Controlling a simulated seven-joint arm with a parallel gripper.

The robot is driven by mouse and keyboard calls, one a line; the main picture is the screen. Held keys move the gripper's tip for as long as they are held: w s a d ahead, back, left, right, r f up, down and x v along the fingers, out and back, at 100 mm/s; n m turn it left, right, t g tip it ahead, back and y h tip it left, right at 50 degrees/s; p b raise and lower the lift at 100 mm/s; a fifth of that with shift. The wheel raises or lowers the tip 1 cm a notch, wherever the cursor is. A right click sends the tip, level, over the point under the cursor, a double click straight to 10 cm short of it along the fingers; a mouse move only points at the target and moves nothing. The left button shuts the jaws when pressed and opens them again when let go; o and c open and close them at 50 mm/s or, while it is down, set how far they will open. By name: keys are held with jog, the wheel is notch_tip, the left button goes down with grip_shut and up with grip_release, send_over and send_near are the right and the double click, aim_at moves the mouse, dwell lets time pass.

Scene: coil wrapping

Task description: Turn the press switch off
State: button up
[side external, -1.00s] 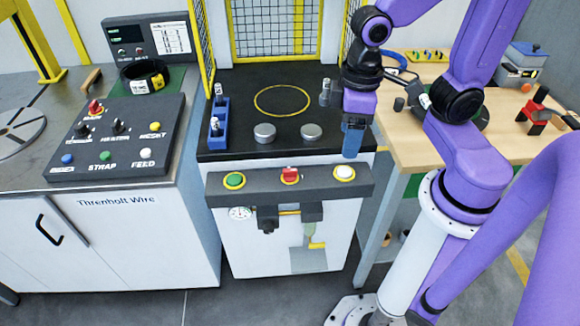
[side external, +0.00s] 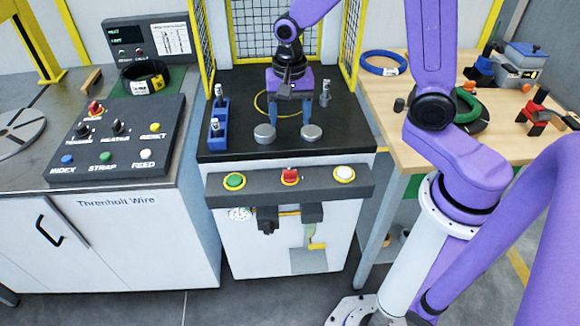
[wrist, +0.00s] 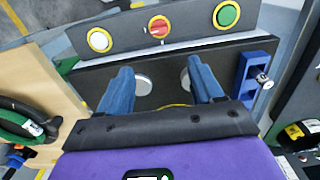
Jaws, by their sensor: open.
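The press switch (side external: 290,176) is a red knob on a yellow ring, in the middle of the dark front bar of the press. It also shows at the top of the wrist view (wrist: 158,27). I cannot tell its turn angle for sure. My gripper (side external: 291,122) is open and empty, with blue fingers pointing down over the black press top, behind and above the switch. In the wrist view, the two fingers (wrist: 160,72) stand wide apart, and the switch lies beyond the gap between them.
The bar also carries a green button (side external: 234,181) and a white button (side external: 344,174). Two round grey pads (side external: 265,133) are close to my fingers. A blue rack (side external: 217,125) stands at left and a small post (side external: 325,92) at right. Yellow-framed mesh guards surround the back.

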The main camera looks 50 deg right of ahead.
aim_at(290, 171)
notch_tip(290, 171, down, 17)
jog(key=shift+f, duration=0.1)
dwell(0.7)
jog(key=c, duration=1.1)
